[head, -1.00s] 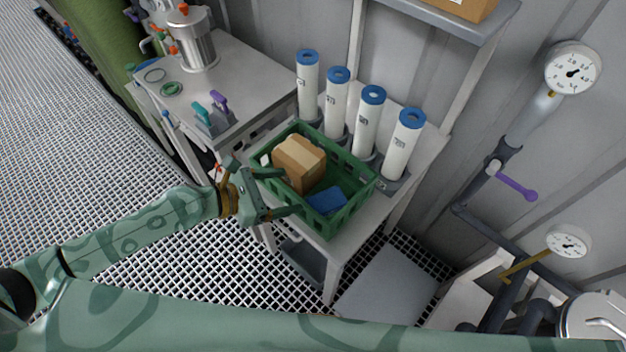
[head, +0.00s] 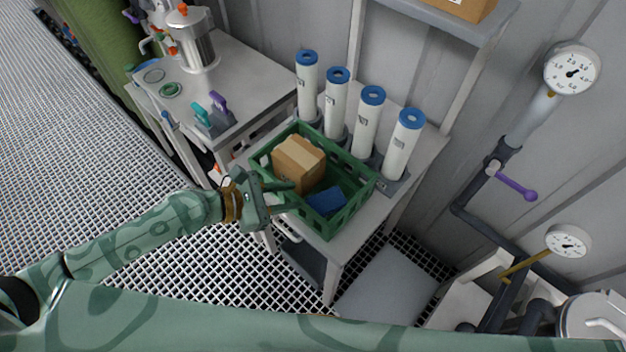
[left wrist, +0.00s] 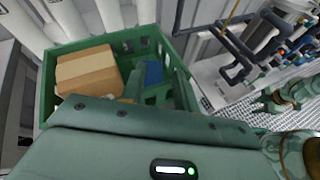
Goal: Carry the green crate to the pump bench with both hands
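The green crate (head: 331,228) stands upright on a white bench beside a row of blue-capped white cylinders. It holds a brown carton (head: 297,163) and a blue block (head: 325,201). My left gripper (head: 294,196) is at the crate's near left wall, with one finger on the inner side of the rim and the other outside. Its fingers are partly closed; whether they press on the wall cannot be told. The left wrist view shows the crate (left wrist: 47,88), its near side hidden by my gripper. My right gripper (left wrist: 262,103) seems to show there, small, away from the crate.
Several blue-capped cylinders (head: 336,105) stand close behind the crate. A second white table (head: 236,72) at upper left bears a steel pot (head: 190,42) and purple and teal clips. Pipes and gauges (head: 568,241) line the right wall. Grating floor (head: 110,150) is clear at left.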

